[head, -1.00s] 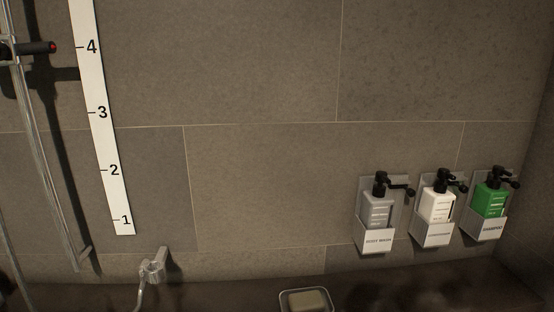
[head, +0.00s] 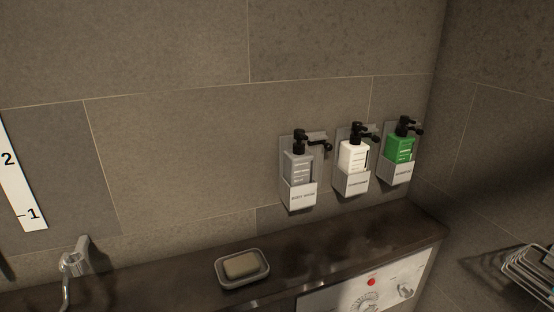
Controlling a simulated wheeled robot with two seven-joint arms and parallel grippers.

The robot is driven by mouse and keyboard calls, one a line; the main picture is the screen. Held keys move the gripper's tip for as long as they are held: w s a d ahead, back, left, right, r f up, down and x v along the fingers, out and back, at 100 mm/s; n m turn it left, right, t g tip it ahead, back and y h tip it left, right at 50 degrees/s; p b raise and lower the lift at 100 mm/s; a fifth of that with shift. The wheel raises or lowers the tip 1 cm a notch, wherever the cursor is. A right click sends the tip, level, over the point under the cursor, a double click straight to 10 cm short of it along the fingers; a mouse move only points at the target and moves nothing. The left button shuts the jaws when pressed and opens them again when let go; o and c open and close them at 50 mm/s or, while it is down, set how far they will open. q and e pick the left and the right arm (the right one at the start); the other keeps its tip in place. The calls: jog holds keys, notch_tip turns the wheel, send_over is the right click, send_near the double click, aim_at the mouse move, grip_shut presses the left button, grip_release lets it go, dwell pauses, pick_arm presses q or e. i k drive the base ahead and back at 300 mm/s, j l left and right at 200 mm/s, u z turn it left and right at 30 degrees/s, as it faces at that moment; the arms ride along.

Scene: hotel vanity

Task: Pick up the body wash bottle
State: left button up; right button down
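The body wash bottle (head: 299,166) is grey with a black pump top. It stands upright in a wall holder (head: 303,195) labelled "BODY WASH", the leftmost of three on the tiled wall. The holder's front hides the bottle's lower part. A white bottle (head: 353,156) and a green bottle (head: 400,147), both with black pumps, stand in similar holders to its right. Neither of my grippers is in the head view.
A dark ledge (head: 190,281) runs below the holders. A soap dish (head: 243,281) with a bar of soap (head: 245,265) sits on it. A metal faucet (head: 75,262) is at left, a control panel (head: 375,285) at lower right and a wire rack (head: 530,268) at far right.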

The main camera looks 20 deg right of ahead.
aim_at(299, 162)
jog(key=i+l+z, duration=0.15)
jog(key=l+z, duration=0.15)
jog(key=i+l+z, duration=0.25)
jog(key=l, duration=0.25)
jog(key=i+l+z, duration=0.1)
jog(key=l+z, duration=0.2)
jog(key=l, duration=0.1)
